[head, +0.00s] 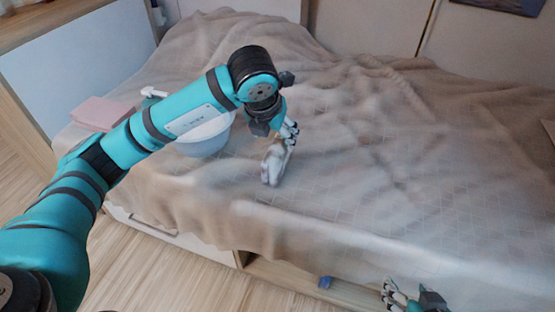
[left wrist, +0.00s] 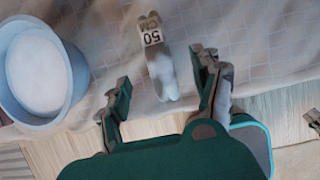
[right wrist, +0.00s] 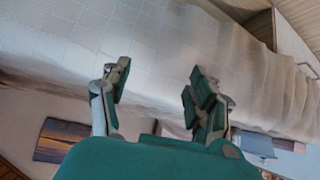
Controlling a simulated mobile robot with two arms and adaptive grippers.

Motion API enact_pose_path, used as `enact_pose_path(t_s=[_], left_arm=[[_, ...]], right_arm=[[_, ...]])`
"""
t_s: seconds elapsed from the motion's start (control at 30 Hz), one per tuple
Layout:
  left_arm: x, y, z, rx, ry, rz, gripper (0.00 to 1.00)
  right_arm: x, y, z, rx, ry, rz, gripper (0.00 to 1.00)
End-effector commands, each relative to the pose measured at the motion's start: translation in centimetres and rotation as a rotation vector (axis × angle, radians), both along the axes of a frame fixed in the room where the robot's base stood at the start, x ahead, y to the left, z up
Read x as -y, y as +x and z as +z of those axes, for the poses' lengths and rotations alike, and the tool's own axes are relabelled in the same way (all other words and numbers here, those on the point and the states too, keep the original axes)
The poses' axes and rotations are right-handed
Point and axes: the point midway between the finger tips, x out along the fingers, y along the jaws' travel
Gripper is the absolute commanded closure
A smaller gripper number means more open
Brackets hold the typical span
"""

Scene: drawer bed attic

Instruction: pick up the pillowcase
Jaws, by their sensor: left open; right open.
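A small, pale, elongated bundle (head: 272,165) lies on the bed, below my left gripper (head: 284,138). In the left wrist view the bundle (left wrist: 162,72) has a "50 CM" label at its far end. It may be the pillowcase, but I cannot tell for sure. The left gripper is open, with its fingers on either side of the bundle in that view and nothing held. My right gripper (head: 391,292) is at the bottom edge of the head view, in front of the bed. It is open and empty in the right wrist view (right wrist: 155,88).
A light blue basin (head: 205,142) stands left of the bundle, partly behind my left arm. A pink flat item (head: 100,113) lies at the bed's left end. A blanket (head: 390,140) covers the bed. A small blue object (head: 325,282) is in the opening below the bed edge.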

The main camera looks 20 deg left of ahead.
Motion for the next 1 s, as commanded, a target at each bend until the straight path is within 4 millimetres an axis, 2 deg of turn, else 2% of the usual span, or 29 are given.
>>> enact_pose_path(t_s=[0.03,0.23,0.57,0.8,1.0], left_arm=[[0.1,0.4,-1.3,-0.003,-0.001,0.001,0.35],[0.1,1.9,-4.6,-0.002,-0.002,-0.001,0.35],[0.1,2.9,-6.7,-0.001,-0.002,-0.002,0.35],[-0.2,4.1,-9.6,-0.003,-0.002,-0.002,0.35],[-0.2,4.8,-10.7,0.0,-0.002,-0.003,0.35]], right_arm=[[-0.3,0.9,0.4,0.052,0.011,0.004,0.39],[-1.4,3.6,3.1,0.246,0.056,0.018,0.39],[-2.2,5.1,5.5,0.394,0.091,0.028,0.39],[-3.1,6.6,9.1,0.611,0.143,0.041,0.39],[-3.5,7.0,11.1,0.713,0.169,0.047,0.39]])
